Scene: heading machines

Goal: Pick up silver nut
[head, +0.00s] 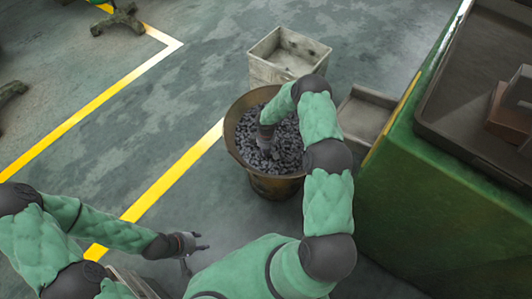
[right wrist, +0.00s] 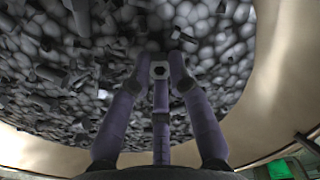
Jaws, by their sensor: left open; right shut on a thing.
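A round brown bucket (head: 277,186) stands on the floor and holds a heap of small grey metal pieces (head: 287,146). My right gripper (head: 264,142) reaches down into the bucket from above. In the right wrist view its fingers (right wrist: 160,62) are closed around a small silver nut (right wrist: 159,71) with a dark hexagonal hole, against the heap. I cannot tell whether the nut is clear of the other pieces. The nut is hidden in the head view. My left gripper (head: 196,245) is open and empty, low at the left, away from the bucket.
A pale square bin (head: 283,70) stands behind the bucket. A grey tray (head: 365,115) juts from the green machine (head: 440,190) at the right. Open floor with yellow lines (head: 160,190) lies to the left.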

